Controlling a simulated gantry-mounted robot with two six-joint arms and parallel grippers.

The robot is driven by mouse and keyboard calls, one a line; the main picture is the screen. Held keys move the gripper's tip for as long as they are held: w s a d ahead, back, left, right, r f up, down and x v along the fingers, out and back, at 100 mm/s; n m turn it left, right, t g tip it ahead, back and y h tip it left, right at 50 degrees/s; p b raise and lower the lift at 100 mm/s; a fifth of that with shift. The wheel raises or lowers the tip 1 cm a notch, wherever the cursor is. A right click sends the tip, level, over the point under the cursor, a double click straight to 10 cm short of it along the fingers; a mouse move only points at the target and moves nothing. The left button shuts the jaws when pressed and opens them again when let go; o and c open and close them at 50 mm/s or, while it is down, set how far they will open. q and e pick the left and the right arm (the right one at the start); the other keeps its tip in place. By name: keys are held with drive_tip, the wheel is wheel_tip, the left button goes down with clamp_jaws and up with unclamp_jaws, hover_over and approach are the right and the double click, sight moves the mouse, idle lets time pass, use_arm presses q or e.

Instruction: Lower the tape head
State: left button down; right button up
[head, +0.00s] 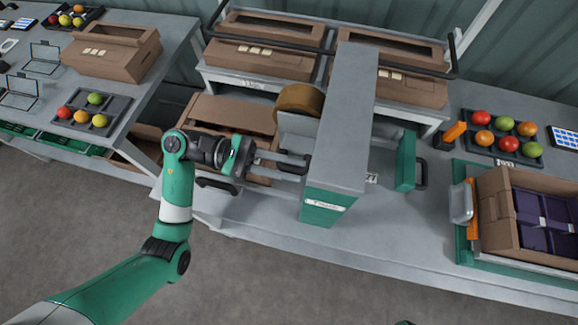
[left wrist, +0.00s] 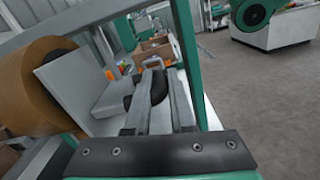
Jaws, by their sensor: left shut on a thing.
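The tape head is a long grey housing (head: 348,120) with a green, labelled front end (head: 325,208), standing over the bench. A brown tape roll (head: 300,98) sits at its left side and fills the left edge of the left wrist view (left wrist: 38,85). A grey plate (left wrist: 82,82) is beside the roll. My left gripper (head: 303,163) reaches in from the left at the housing's left side. In the left wrist view its fingers (left wrist: 158,92) are closed about a black curved handle (left wrist: 160,84). The housing hides part of the grip in the head view. My right gripper is not visible.
A black handle (head: 421,172) on a green block (head: 405,160) sits right of the housing. Open cartons (head: 265,28) stand behind. The left bench carries another carton (head: 112,52).

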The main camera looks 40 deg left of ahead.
use_arm(q)
drive_tip(key=shift+f, duration=0.3)
drive_tip(key=c, duration=0.8)
unclamp_jaws()
drive_tip(key=shift+o, duration=0.2)
drive_tip(key=shift+r, duration=0.1)
drive_tip(key=v, duration=1.1)
drive_tip(key=shift+s+a, duration=0.2)
drive_tip(key=shift+a, duration=0.15)
drive_tip(key=shift+d+r, duration=0.1)
drive_tip(key=shift+r, duration=0.05)
